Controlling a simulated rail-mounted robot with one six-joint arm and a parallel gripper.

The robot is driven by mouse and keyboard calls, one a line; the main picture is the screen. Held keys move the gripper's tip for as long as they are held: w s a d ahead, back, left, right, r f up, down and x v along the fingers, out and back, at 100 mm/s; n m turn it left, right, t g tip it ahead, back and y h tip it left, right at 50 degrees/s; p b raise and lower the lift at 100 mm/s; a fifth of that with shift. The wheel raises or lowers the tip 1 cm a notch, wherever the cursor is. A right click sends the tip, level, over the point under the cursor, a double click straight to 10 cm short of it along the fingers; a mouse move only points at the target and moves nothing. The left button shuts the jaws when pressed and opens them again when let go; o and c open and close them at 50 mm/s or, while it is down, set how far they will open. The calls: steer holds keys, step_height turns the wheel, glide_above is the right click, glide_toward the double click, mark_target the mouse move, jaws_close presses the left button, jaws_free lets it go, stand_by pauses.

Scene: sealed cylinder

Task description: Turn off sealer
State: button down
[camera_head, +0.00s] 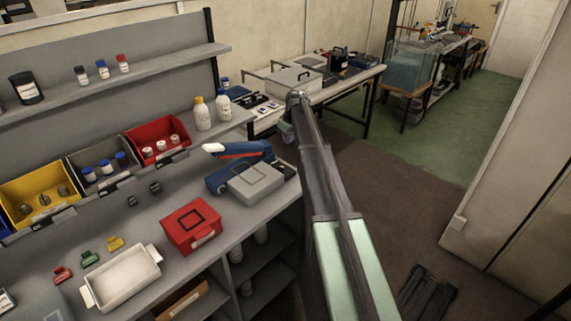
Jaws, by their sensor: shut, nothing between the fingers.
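The sealer appears to be the blue device (228,178) with an orange stripe and a white-tipped arm, at the right end of the grey workbench. A grey case with a dark handle outline (256,183) stands in front of it and hides part of its body. No switch or lamp on the device can be made out. My arm rises from the bottom edge, just right of the bench end, and its far end shows beyond the device.
A red case (193,227) and a white tray (122,278) stand on the workbench (160,208). Yellow, grey and red bins (158,138) and white bottles (202,113) line its back. A shelf (100,78) hangs above. Brown floor (400,190) is open to the right.

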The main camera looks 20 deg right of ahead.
mark_target(285, 169)
steer(key=shift+f, duration=0.15)
steer(key=b+x, duration=0.8)
steer(key=b, duration=0.1)
steer(key=s+b+x, duration=0.1)
steer(key=b+x, duration=0.3)
steer(key=x, duration=0.1)
steer(key=shift+s+d+f, duration=0.1)
steer(key=shift+d+f, duration=0.1)
steer(key=shift+f, duration=0.05)
steer(key=shift+s+f+b, duration=0.1)
steer(key=shift+b, duration=0.25)
steer(key=shift+s+f+b, duration=0.2)
steer(key=shift+f+b, duration=0.3)
steer(key=shift+b, duration=0.1)
steer(key=shift+s+a+f+t+b, duration=0.1)
steer(key=shift+f+t+b, duration=0.15)
steer(key=shift+t+b, duration=0.35)
steer(key=shift+d+r+p, duration=0.2)
steer(key=shift+r+p, duration=0.1)
steer(key=shift+p, duration=0.15)
steer(key=shift+r+p, duration=0.8)
